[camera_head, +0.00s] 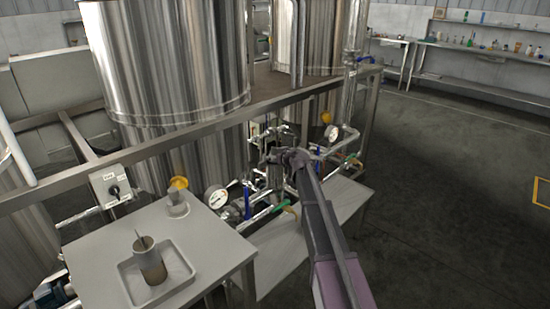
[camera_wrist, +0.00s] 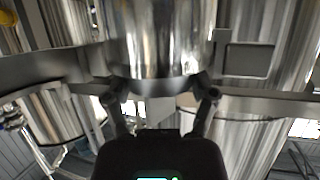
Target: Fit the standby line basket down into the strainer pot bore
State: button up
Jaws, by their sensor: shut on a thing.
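My gripper (camera_head: 284,160) is over the pipework behind the bench, at the end of my outstretched arm. In the wrist view my gripper (camera_wrist: 162,95) is shut on a shiny metal cylinder, apparently the standby line basket (camera_wrist: 160,45), which sits between the two spread fingers. In the head view the held basket is too small and dark among the pipes to make out clearly. The strainer pot bore cannot be told apart there; valves and pipes crowd that spot. A brownish metal cup with a thin upright handle (camera_head: 150,262) stands in a shallow tray (camera_head: 187,288) on the bench.
A pressure gauge (camera_head: 216,197), blue-handled valves and a second gauge (camera_head: 331,133) stand close around my gripper. A steel rail (camera_head: 215,130) runs behind, before large tanks (camera_head: 165,60). A switch box (camera_head: 113,186) is at left. Floor at right is clear.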

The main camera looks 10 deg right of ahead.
jog(key=shift+f, duration=0.3)
jog(key=o, duration=1.2)
jog(key=shift+r, duration=0.15)
notch_tip(320, 180, up, 12)
jog(key=p, duration=1.1)
jog(key=shift+f, duration=0.25)
jog(key=s+f+m+g+h+p, duration=0.1)
jog(key=s+g, duration=0.3)
jog(key=s, duration=1.1)
jog(key=s+f+m+g+h+p, duration=0.1)
jog(key=s+f+g+h+p, duration=0.1)
jog(key=s, duration=1.3)
jog(key=s+f+m+g+h+p, duration=0.1)
jog(key=s+g, duration=0.5)
jog(key=s, duration=0.9)
jog(key=shift+s+a+f+m+g+h+p, duration=0.1)
jog(key=shift+f+m+g+h+p, duration=0.1)
jog(key=shift+f+m+p, duration=0.3)
jog(key=shift+s+a+f+m+g+h+p, duration=0.1)
jog(key=shift+f+h+p, duration=0.15)
jog(key=shift+p, duration=0.45)
